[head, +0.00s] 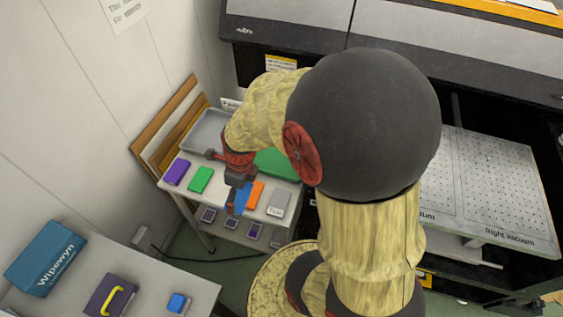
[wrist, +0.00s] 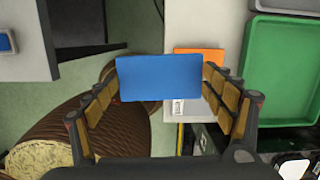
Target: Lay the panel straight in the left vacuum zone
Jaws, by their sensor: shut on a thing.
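My gripper (head: 236,190) is shut on a blue panel (wrist: 160,78), with its fingers against the panel's two short edges in the wrist view. In the head view the blue panel (head: 243,197) is partly hidden by the gripper, over the front of a small white table (head: 222,198). The vacuum bed (head: 490,180) is at the right, with a dotted surface. Its right zone is labelled "Right Vacuum". The left zone (head: 436,185) is partly hidden behind my arm, and its label shows only in part.
Purple (head: 177,172), green (head: 200,180), orange (head: 255,194) and grey (head: 279,203) blocks lie on the small table. A grey tray (head: 190,146) and a green tray (head: 285,168) stand behind them. A desk (head: 60,290) holds several boxes at the lower left. A dark printer housing (head: 460,75) overhangs the bed.

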